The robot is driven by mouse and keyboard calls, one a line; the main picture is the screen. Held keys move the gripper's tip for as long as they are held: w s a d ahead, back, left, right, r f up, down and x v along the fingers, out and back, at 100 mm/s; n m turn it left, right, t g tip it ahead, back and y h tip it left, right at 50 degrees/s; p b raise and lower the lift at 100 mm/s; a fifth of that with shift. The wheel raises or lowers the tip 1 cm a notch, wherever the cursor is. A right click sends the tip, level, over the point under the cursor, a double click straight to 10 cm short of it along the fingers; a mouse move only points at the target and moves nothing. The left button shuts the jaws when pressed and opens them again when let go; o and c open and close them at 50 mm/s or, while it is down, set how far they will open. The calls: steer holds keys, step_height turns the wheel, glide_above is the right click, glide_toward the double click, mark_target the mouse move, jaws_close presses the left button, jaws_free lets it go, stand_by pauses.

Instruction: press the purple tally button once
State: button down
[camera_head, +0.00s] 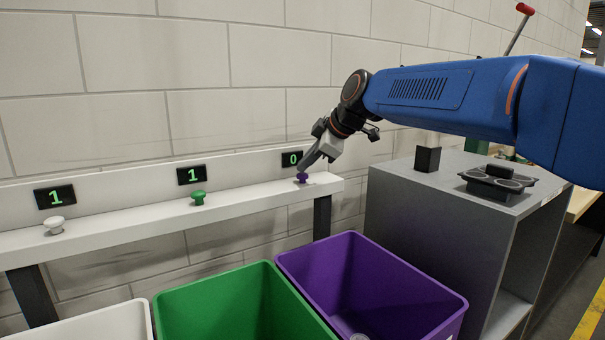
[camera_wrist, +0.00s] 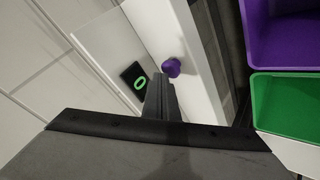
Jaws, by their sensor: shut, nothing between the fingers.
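The purple tally button (camera_head: 302,178) stands on the white shelf at its right end. The display behind it (camera_head: 292,159) reads 0. My gripper (camera_head: 304,170) is shut and empty, its fingertips at or just above the purple button in the head view. In the wrist view the shut fingers (camera_wrist: 160,84) point toward the shelf, and the purple button (camera_wrist: 171,68) shows just beyond the tips. I cannot tell whether they touch. The green button (camera_head: 198,197) and the white button (camera_head: 55,224) stand farther left, each with a display reading 1.
Below the shelf (camera_head: 130,222) stand a purple bin (camera_head: 420,310), a green bin (camera_head: 240,290) and a white bin (camera_head: 110,322). A grey cabinet (camera_head: 400,200) to the right carries a small black box (camera_head: 428,159) and a black holder (camera_head: 497,180).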

mark_target(307, 175)
steer(key=shift+f, duration=0.5)
stand_by(0.6)
stand_by(0.3)
steer(key=shift+r, duration=1.3)
steer(key=shift+r, duration=2.5)
steer(key=shift+d, duration=0.1)
